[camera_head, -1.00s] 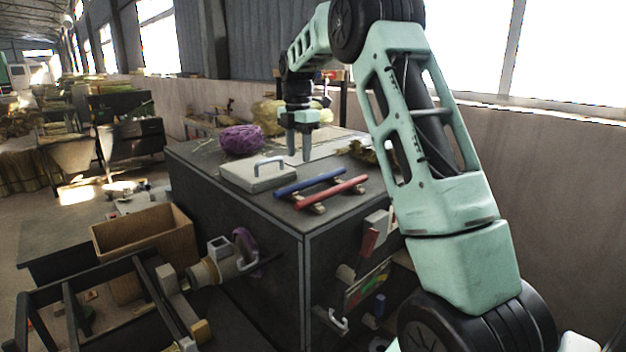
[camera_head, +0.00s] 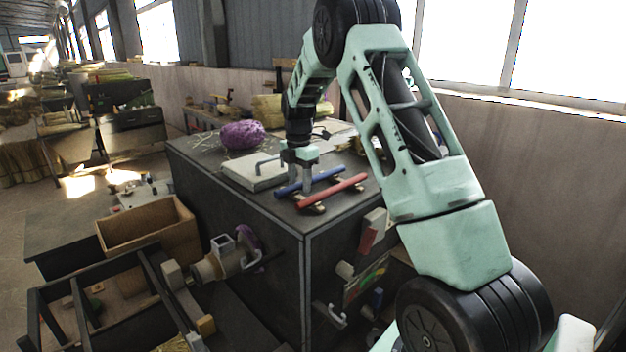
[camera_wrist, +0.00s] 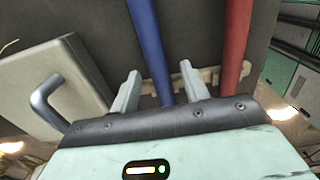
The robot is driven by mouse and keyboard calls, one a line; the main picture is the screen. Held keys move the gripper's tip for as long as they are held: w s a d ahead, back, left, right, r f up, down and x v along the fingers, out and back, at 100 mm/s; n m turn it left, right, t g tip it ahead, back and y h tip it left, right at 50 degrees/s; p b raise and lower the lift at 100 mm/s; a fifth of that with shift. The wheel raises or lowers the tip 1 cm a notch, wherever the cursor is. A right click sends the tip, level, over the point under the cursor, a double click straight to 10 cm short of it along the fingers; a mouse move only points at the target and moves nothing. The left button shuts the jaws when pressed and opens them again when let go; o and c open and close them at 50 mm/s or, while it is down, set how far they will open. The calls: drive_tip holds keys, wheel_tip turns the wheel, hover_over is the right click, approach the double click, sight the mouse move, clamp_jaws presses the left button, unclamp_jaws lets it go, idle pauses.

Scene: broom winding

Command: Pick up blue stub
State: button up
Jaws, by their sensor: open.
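The blue stub (camera_head: 326,177) is a blue rod lying across a low rest on the dark bench top, beside a parallel red rod (camera_head: 340,187). My gripper (camera_head: 298,182) points down at the blue stub, its fingers apart. In the wrist view the blue stub (camera_wrist: 148,40) runs between the two open fingertips of my gripper (camera_wrist: 157,88), with one finger on each side. I cannot tell whether either finger touches it. The red rod (camera_wrist: 236,45) lies just right of the right finger. Part of the blue stub is hidden behind my gripper.
A pale block with a grey handle (camera_head: 246,176) lies left of the rods, close to my gripper. A purple bundle (camera_head: 242,134) sits behind it. The bench top (camera_head: 200,152) ends at a front edge. A wooden box (camera_head: 148,238) stands lower left.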

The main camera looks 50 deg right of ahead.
clamp_jaws()
drive_tip(key=shift+r, duration=0.15)
